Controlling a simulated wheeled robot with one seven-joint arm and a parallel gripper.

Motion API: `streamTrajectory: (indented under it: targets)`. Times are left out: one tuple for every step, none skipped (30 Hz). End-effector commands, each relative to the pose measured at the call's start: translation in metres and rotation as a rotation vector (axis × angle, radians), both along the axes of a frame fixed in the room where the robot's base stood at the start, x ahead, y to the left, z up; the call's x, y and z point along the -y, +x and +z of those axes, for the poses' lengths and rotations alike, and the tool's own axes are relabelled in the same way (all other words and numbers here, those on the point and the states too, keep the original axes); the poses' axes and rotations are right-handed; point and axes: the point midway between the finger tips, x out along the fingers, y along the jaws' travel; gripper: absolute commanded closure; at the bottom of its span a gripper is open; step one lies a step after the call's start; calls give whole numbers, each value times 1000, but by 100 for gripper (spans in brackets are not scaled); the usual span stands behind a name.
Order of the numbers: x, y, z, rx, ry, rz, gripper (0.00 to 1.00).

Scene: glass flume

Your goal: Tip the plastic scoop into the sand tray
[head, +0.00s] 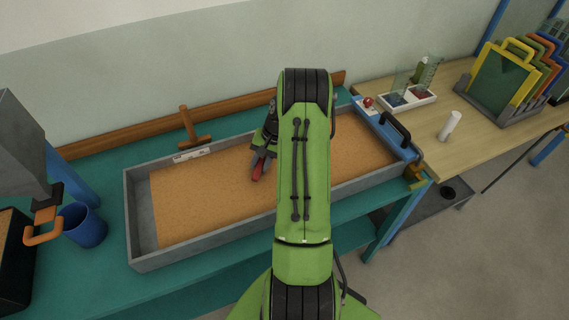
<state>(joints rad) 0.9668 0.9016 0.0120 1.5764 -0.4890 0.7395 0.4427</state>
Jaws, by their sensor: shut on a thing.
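The sand tray (140,222) is a long grey-walled trough with a bed of orange-brown sand, set on the teal bench. My gripper (260,158) is above the middle of the tray, pointing down, partly covered by my green arm. It is shut on a small red piece (257,173), which shows just below the fingers over the sand. This looks like part of the plastic scoop; the rest of it is hidden, so its tilt and contents cannot be told.
A wooden T-shaped tool (191,128) stands at the tray's back edge. A blue cup (83,226) and a grey hopper (20,150) are at left. A blue end piece (397,148) with a black handle closes the right end. A white cylinder (449,126) stands on the wooden table.

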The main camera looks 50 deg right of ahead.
Motion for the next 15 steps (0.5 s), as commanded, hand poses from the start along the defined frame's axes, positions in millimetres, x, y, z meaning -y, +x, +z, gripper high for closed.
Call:
streamTrajectory:
  targets:
    - [0, -1, -1, 7, -1, 0, 100]
    - [0, -1, -1, 11, -1, -1, 100]
    - [0, -2, -1, 16, -2, -1, 100]
    - [0, -2, -1, 21, -3, 0, 100]
    - [0, -2, -1, 25, -3, 0, 100]
    - [0, -3, -1, 30, -4, 0, 100]
    - [0, -3, -2, 34, -4, -1, 100]
    - [0, -4, -2, 37, -4, 0, 100]
    - [0, -4, -2, 43, -5, 0, 100]
    - [0, -5, -2, 47, -5, -1, 100]
    - [0, -5, -2, 51, -6, 0, 100]
    - [0, -5, -2, 58, -7, 0, 100]
    - [0, -6, -2, 61, -7, -1, 100]
    - [0, -6, -2, 66, -7, 0, 100]
    - [-1, -7, -2, 71, -8, -1, 100]
